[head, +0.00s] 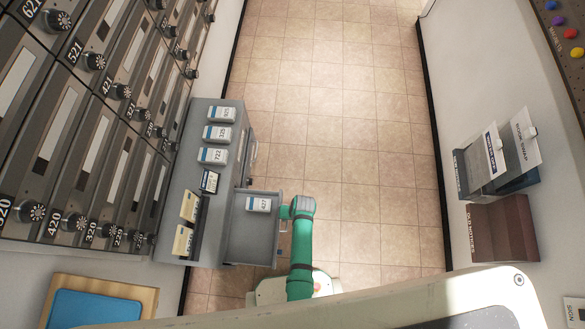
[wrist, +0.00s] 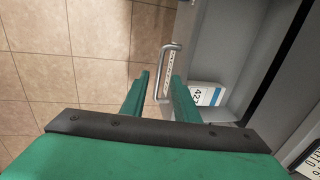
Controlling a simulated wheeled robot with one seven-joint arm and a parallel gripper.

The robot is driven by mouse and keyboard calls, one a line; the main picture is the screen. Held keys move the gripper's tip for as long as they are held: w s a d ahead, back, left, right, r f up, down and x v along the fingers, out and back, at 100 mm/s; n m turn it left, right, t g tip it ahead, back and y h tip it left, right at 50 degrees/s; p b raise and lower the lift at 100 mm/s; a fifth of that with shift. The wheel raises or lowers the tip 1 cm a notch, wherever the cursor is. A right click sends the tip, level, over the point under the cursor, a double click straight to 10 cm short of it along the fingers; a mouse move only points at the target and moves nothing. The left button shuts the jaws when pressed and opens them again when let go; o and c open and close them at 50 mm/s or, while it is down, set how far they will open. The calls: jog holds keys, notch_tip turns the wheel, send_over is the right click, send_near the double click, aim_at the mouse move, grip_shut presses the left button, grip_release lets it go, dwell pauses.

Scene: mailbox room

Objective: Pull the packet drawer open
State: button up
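The packet drawer (head: 250,238) is a grey drawer that stands out from the grey cabinet, open, with a white and blue packet marked 427 (head: 259,204) inside. The packet also shows in the wrist view (wrist: 206,94). The drawer's silver bar handle (wrist: 163,68) is on its front, beside a narrow label. My gripper (head: 286,212) is at the drawer front. In the wrist view its two green fingers (wrist: 161,75) are apart, with the handle between and just beyond their tips. I cannot tell whether they touch it.
Several packets (head: 217,134) and small signs stand on the cabinet top (head: 204,180). Numbered mailboxes (head: 75,130) line the left wall. A blue tray (head: 98,307) is at lower left. Wall holders (head: 503,230) are on the right. The tiled floor (head: 335,110) between is clear.

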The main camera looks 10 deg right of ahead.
notch_tip(320, 180, up, 6)
jog(key=d, duration=0.1)
jog(key=shift+s, duration=0.2)
dwell(0.5)
jog(key=shift+f, duration=0.1)
jog(key=s+a+r+t, duration=0.1)
jog(key=s+r+t, duration=0.3)
jog(key=r, duration=1)
jog(key=s+a+r+n+t+h, duration=0.1)
jog(key=s+r+t, duration=0.3)
jog(key=r, duration=1)
jog(key=s+a+r+n+t+h, duration=0.1)
jog(key=s+r+t, duration=0.3)
jog(key=r, duration=1)
jog(key=t, duration=0.3)
jog(key=shift+s+a+r, duration=0.15)
jog(key=shift+s+a, duration=0.05)
jog(key=shift+a, duration=0.2)
